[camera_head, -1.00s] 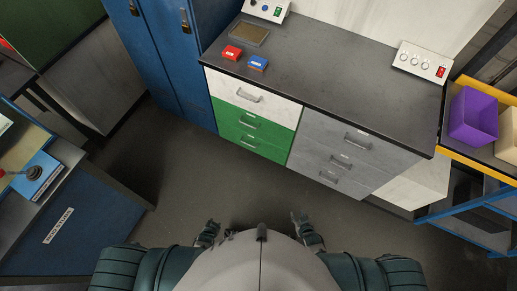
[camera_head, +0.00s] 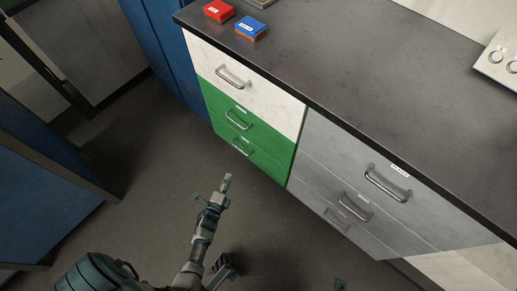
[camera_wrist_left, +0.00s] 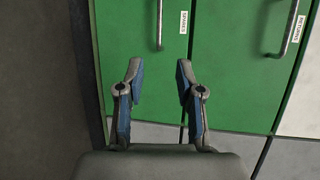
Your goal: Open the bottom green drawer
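The bottom green drawer (camera_head: 262,158) is the lower of two green drawers in the head view, and looks closed. Its metal bar handle (camera_head: 242,147) faces me; the handle also shows in the left wrist view (camera_wrist_left: 159,24). The upper green drawer (camera_head: 262,134) sits above it and is closed, with its own handle (camera_head: 238,120). My left gripper (camera_head: 227,178) is in front of and below the bottom drawer. In the left wrist view its two fingers (camera_wrist_left: 159,72) are apart with nothing between them, short of the bottom handle. My right gripper is not clearly visible.
A white drawer (camera_head: 265,92) is above the green ones. Grey drawers (camera_head: 350,175) with bar handles stand to the right. A red box (camera_head: 218,11) and a blue box (camera_head: 251,27) lie on the dark worktop (camera_head: 350,75). Floor (camera_head: 150,200) at left is clear.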

